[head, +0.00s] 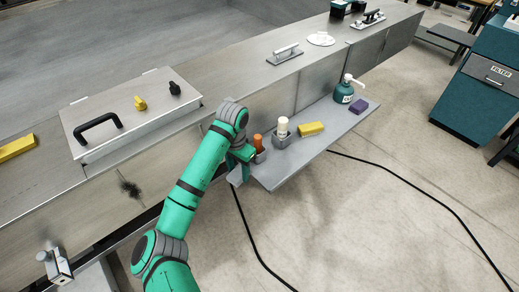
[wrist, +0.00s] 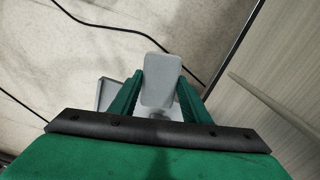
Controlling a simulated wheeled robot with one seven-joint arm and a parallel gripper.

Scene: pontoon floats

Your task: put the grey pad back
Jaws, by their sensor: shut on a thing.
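The grey pad (wrist: 160,72) shows in the wrist view as a light grey slab with rounded corners. It stands between the two green fingers of my gripper (wrist: 160,86), which is shut on it. In the head view my gripper (head: 240,162) is at the left end of the grey side shelf (head: 290,165), just left of an orange-topped item (head: 257,142). I cannot make out the pad in the head view, as my arm and gripper cover that spot. The pad's lower part is hidden in the wrist view.
The shelf also bears a white-topped item in a grey holder (head: 283,140), a yellow block (head: 311,128), a teal pump bottle (head: 343,93) and a purple block (head: 358,106). A metal deck (head: 230,75) rises behind. Black cables (head: 400,180) lie on the floor.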

